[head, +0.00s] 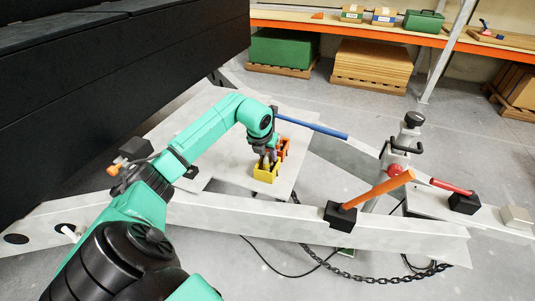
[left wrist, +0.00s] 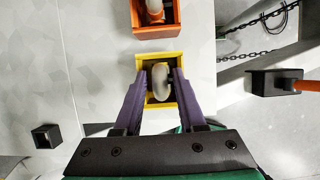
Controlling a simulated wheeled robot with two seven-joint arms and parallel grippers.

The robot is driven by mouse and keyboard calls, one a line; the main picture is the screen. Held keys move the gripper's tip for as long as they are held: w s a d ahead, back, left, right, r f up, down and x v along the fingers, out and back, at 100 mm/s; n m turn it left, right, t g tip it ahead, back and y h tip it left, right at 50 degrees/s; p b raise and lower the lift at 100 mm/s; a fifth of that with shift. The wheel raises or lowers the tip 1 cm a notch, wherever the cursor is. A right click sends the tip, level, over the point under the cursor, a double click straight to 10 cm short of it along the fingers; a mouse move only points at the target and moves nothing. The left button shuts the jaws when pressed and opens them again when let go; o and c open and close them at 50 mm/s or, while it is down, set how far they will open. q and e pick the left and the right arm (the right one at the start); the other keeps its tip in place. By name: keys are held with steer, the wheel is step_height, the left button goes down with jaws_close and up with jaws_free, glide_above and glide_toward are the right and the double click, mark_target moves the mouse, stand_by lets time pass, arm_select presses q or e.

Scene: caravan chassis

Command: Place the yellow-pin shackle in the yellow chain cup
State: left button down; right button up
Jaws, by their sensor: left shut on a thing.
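The yellow chain cup (head: 265,174) stands on the pale plate of the chassis, and it also shows in the left wrist view (left wrist: 174,60). My left gripper (left wrist: 160,76) points down over this cup and is shut on a grey rounded shackle (left wrist: 160,83). The shackle appears within the cup's opening from above; I cannot tell whether it touches the bottom. Its yellow pin cannot be made out. In the head view my left gripper (head: 267,156) hides most of the shackle. My right gripper is not in view.
An orange cup (left wrist: 157,31) with a grey and orange piece in it stands just beyond the yellow cup. A small black open box (left wrist: 47,136) is to the left. An orange-handled lever (head: 378,190), a blue bar (head: 311,126) and a chain (head: 345,274) are around the frame.

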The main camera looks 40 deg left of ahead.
arm_select(q)
steer(key=shift+f, duration=0.15)
steer(key=shift+c, duration=2.4)
jaws_free()
steer(key=shift+s+r, duration=0.15)
steer(key=shift+r, duration=0.4)
steer(key=b+v, duration=0.1)
steer(key=v, duration=1)
steer(key=shift+s+d+r, duration=0.1)
steer(key=shift+d, duration=0.05)
